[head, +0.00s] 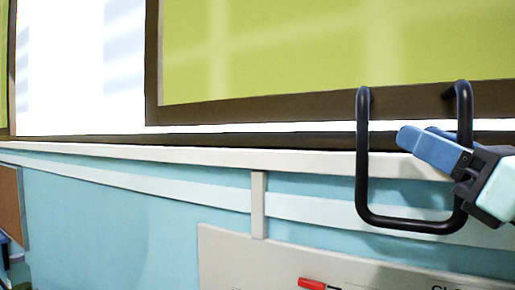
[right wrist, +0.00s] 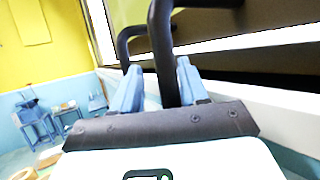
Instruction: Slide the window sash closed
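The window sash (head: 300,107) has a brown frame and a green-yellow pane. It stands to the right in the head view, with a bright white opening (head: 80,70) to its left. A black U-shaped handle (head: 362,150) is fixed to its lower rail and hangs down in front of the sill. My right gripper (head: 425,148) has its blue fingers on either side of the handle's right bar. In the right wrist view the handle bar (right wrist: 161,50) lies between the fingers, close to the right one, with a small gap at the left one. My left gripper is out of view.
A white sill (head: 200,157) runs below the window over a light blue wall. A pale panel (head: 230,265) with a red marker (head: 311,283) is below. The right wrist view shows blue furniture (right wrist: 35,115) at the far left.

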